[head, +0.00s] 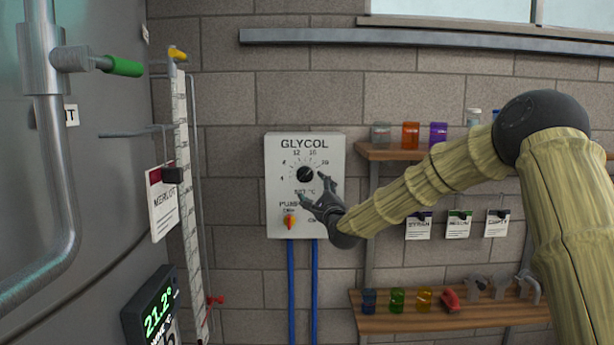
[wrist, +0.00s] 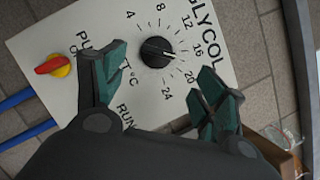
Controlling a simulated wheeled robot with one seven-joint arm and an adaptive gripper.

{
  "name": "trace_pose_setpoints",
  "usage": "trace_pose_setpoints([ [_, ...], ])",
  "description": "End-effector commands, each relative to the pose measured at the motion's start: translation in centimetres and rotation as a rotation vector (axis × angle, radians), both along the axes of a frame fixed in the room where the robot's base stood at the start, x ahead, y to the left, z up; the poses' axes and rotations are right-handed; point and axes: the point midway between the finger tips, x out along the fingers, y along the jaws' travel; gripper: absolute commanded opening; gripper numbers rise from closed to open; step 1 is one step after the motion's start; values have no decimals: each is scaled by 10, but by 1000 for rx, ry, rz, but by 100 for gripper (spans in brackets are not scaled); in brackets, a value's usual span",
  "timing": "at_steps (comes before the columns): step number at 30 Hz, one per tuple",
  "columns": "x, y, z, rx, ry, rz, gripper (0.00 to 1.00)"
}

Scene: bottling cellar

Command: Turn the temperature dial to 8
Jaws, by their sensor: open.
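The black round temperature dial (head: 305,174) sits on the upper half of a white GLYCOL control box (head: 275,215) on the block wall. In the wrist view the dial (wrist: 155,47) shows a white pointer mark directed between 16 and 20. Its printed scale runs from 4 to 24, and the 8 is at the top of that picture. My gripper (head: 315,190) is open in front of the box, just below the dial. In the wrist view its two fingers (wrist: 161,70) are spread, with the dial beyond the gap between them. I see no contact with the dial.
A red and yellow pump switch (head: 290,222) is low on the box; it also shows in the wrist view (wrist: 53,66). Blue pipes (head: 291,280) run down below. Shelves with jars (head: 411,135) are at right. A steel tank (head: 100,200) stands left.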

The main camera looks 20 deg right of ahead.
Motion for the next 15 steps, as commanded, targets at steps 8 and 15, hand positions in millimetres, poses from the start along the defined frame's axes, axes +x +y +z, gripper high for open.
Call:
trace_pose_setpoints([
  [8,43,3,15,-4,1,0,71],
  [15,72,3,20,-3,2,0,71],
])
